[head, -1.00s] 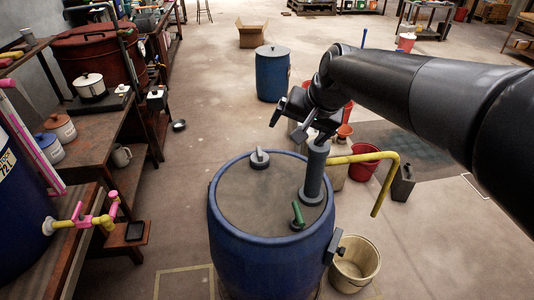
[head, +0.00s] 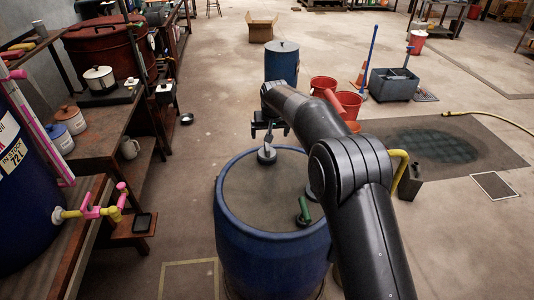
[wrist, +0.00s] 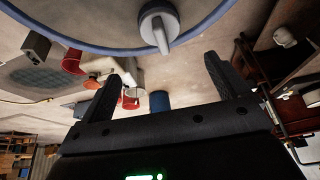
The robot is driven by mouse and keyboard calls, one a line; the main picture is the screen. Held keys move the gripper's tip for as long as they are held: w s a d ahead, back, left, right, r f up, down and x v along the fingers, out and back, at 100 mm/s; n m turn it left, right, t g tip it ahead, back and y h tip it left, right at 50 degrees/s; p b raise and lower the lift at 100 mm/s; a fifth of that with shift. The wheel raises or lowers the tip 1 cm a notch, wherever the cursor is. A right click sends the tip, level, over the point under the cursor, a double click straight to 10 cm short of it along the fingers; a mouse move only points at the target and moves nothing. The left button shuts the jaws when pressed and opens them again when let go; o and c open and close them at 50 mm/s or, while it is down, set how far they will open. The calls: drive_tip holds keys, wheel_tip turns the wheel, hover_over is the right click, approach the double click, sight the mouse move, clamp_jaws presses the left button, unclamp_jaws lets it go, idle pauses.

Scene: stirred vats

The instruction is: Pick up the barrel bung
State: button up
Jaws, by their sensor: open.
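The barrel bung, a grey round cap with a raised grip bar, sits on the lid of the blue barrel (head: 234,195), near its far edge. It shows in the head view (head: 266,156) and at the top of the wrist view (wrist: 159,25). My gripper (head: 269,134) is open and empty, just above and behind the bung in the head view. In the wrist view, my gripper's two fingers (wrist: 163,68) are spread wide, and the bung lies beyond the tips, roughly centred between them. No contact with the bung shows.
A green-handled fitting (head: 304,212) stands on the lid's right side, close to my arm. A second blue barrel (head: 282,64) and red buckets (head: 349,104) stand behind. A bench with a pink and yellow pipe (head: 95,211) is at left.

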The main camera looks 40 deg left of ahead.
sight(267, 146)
drive_tip(key=shift+x, duration=5.95)
drive_tip(key=shift+s+a, duration=0.1)
drive_tip(key=shift+c, duration=0.3)
drive_tip(key=c, duration=1)
